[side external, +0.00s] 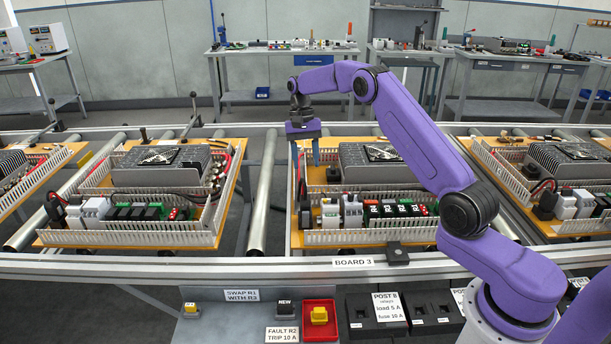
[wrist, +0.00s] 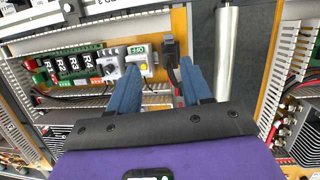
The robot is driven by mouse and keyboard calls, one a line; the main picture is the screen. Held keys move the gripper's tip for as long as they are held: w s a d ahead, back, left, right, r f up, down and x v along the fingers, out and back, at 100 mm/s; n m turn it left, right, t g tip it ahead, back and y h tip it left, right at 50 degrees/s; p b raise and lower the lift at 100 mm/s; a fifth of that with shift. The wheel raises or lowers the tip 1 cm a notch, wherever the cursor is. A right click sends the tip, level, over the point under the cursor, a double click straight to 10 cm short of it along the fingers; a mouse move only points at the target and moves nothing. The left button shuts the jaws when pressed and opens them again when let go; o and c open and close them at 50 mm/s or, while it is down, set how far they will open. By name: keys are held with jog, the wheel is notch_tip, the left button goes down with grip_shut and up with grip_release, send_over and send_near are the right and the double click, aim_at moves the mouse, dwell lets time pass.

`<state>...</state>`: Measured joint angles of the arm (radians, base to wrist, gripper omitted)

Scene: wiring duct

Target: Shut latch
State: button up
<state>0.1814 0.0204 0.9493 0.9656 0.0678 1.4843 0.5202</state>
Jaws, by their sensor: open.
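My gripper (side external: 306,162) points down above the left end of the middle board, with its two blue fingers apart and nothing between them. In the wrist view my gripper (wrist: 159,68) has its fingertips near a black connector-like part (wrist: 170,46) with cables at the board's edge. This part also shows at the board's front left corner in the side view (side external: 304,216). A black block (side external: 397,253) sits on the front rail beside the BOARD 3 label. It seems to show at the top left of the wrist view (wrist: 69,8). I cannot tell which part is the latch.
The middle board (side external: 322,240) carries white slotted duct, a grey finned unit (side external: 375,165) and a row of relays (side external: 395,209). Other boards stand left and right on the rollers. A bare roller (side external: 264,200) lies left of it. A red tray (side external: 319,318) is in front.

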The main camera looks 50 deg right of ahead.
jog(key=s+a+f+n+g+h, duration=0.4)
jog(key=s+a+f+n+h, duration=0.3)
jog(key=s+f+n+h, duration=0.5)
jog(key=n+t+h, duration=0.2)
jog(key=n+t, duration=1.7)
jog(key=n, duration=0.4)
send_near(306, 212)
jog(key=x, duration=0.7)
jog(key=shift+w+d, duration=0.25)
jog(key=shift+w, duration=0.05)
grip_shut()
